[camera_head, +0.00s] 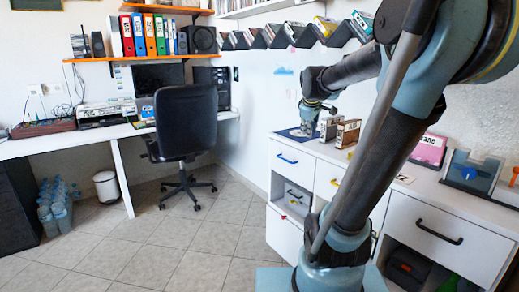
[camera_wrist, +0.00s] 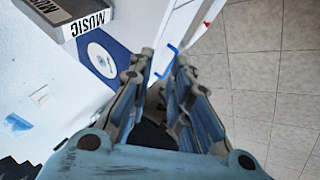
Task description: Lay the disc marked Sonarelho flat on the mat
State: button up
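A pale disc (camera_wrist: 102,60) lies flat on the dark blue mat (camera_wrist: 124,58) in the wrist view. Some marking shows near its middle, but I cannot read the name. The mat (camera_head: 289,134) also shows in the head view on the white cabinet top, partly hidden by my gripper. My gripper (camera_wrist: 164,60) has its two fingers apart with nothing visible between them. In the wrist view its fingertips are to the right of the disc, near the cabinet edge. In the head view my gripper (camera_head: 311,128) is over the mat.
A box marked MUSIC (camera_wrist: 88,22) stands beside the mat; similar boxes (camera_head: 348,133) show in the head view. A pink case (camera_head: 429,150) and a blue holder (camera_head: 471,171) stand further right on the cabinet. Wall shelves hold disc cases (camera_head: 293,31). Tiled floor is clear before the chair (camera_head: 186,122).

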jog(key=s+f+m+g, duration=0.2)
jog(key=s+f+m, duration=0.2)
jog(key=s+f, duration=0.6)
jog(key=s+a+f+m+g+y, duration=0.1)
jog(key=s+f+m, duration=0.4)
jog(key=s+f, duration=0.5)
jog(key=s+g, duration=0.1)
jog(key=s, duration=0.7)
jog(key=shift+s+a+g, duration=0.2)
jog(key=shift+s+g, duration=0.05)
jog(key=shift+g, duration=0.05)
jog(key=shift+f, duration=0.1)
